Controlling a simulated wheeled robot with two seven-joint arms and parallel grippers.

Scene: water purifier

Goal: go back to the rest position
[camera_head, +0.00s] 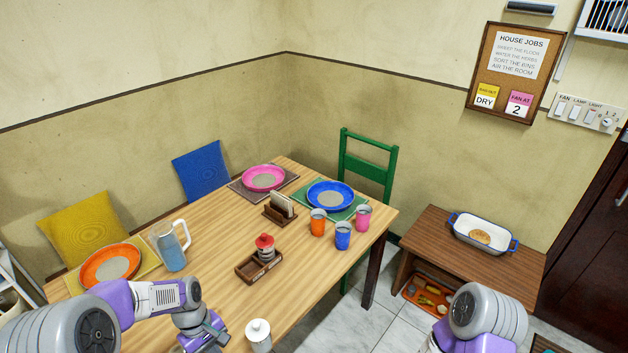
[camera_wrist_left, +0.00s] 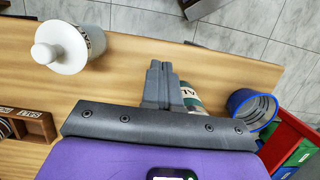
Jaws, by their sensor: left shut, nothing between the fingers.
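My left gripper (camera_head: 208,340) is low in the head view, in front of the near edge of the wooden table (camera_head: 215,230). In the left wrist view its two grey fingers (camera_wrist_left: 160,80) are closed against each other, with nothing held. They are above the table's edge area, to the right of a white lidded jar (camera_wrist_left: 68,46), which is clear of them. My right arm comes in at the bottom right of the head view, and its gripper is out of the picture.
The white jar (camera_head: 258,335) stands close by my left gripper. A condiment rack (camera_head: 243,268), pitcher (camera_head: 172,250), plates and cups stand on the table. A low bench (camera_head: 420,230) holds a baking dish (camera_head: 462,240). A blue container (camera_wrist_left: 240,97) is right of the fingers.

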